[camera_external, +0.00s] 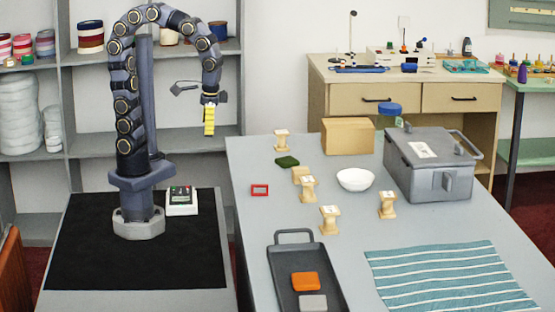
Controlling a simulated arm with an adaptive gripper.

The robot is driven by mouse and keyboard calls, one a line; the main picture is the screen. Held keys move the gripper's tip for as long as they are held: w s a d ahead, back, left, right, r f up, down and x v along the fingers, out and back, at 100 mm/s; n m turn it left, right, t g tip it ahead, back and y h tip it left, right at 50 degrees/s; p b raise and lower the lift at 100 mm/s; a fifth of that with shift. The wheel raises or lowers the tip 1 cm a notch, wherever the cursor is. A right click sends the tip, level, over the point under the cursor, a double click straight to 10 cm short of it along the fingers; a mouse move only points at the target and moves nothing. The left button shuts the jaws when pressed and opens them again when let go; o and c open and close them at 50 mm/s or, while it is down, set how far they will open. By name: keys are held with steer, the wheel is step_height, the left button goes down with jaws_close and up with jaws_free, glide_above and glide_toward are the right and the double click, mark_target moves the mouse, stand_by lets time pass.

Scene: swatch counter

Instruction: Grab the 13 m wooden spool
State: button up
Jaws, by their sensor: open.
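Several small wooden spools with pale labels on top stand on the grey table. One is at the back left (282,140), one left of the white bowl (308,188), one nearer the front (329,218) and one right of the bowl (387,204). A wooden piece (299,174), partly hidden, is close behind the spool left of the bowl. The label writing is too small to read, so I cannot tell which spool is 13 m. My gripper (209,119) is open, pointing down in the air left of the table, apart from all spools.
A white bowl (356,180), green pad (287,161), red frame (260,190) and cardboard box (348,136) are near the spools. A large grey case (430,176) stands right. A dark tray (281,268) and striped cloth (448,277) lie in front.

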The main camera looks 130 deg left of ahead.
steer(key=w+a+f+n, duration=0.1)
steer(key=w+a+n, duration=0.1)
steer(key=a+n, duration=0.45)
steer(key=w+a+f+n, duration=0.1)
steer(key=w+a+n, duration=0.2)
steer(key=a, duration=0.6)
steer(key=n+t, duration=0.1)
steer(key=n, duration=0.8)
glide_above(282, 141)
steer(key=s+a, duration=0.1)
steer(key=a, duration=0.1)
steer(key=f, duration=0.5)
steer(key=shift+d, duration=0.2)
steer(key=f, duration=0.7)
steer(key=shift+s+f, duration=0.2)
steer(key=c, duration=1.2)
